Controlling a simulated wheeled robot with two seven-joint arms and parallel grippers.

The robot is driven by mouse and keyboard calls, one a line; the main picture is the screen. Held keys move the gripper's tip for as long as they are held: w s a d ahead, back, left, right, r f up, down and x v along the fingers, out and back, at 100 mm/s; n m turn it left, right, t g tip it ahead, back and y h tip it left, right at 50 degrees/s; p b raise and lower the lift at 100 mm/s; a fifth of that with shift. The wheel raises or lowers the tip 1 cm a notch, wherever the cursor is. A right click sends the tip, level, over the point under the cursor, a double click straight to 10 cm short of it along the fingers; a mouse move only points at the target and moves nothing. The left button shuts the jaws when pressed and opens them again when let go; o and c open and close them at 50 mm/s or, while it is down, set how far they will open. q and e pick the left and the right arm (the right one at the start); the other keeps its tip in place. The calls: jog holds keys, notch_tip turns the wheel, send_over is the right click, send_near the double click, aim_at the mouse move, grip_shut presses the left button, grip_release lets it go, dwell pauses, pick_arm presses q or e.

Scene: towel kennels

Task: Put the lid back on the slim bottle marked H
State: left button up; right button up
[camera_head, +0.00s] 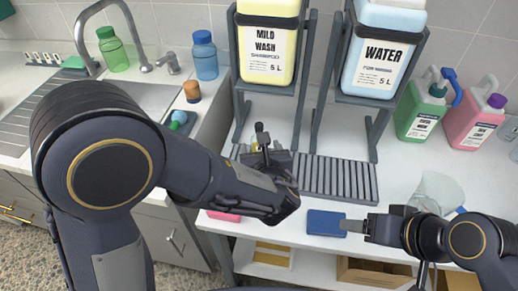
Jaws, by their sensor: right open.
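No marking H is readable on any bottle, so I cannot tell which is the slim bottle. My right gripper (352,226) is open, over the right edge of a flat blue object (325,222) at the counter's front. No loose lid can be made out for certain.
Two large jugs, Mild Wash (268,45) and Water (378,55), stand on grey racks behind a slotted grate (335,178). Green (420,110) and pink (474,120) jugs and a clear vessel (437,190) are at right. A pink object (224,216) lies at the front edge.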

pick_arm(q)
jog(key=shift+x, duration=2.55)
jog(key=shift+c, duration=0.4)
jog(key=c, duration=1.1)
jog(key=shift+r, duration=0.15)
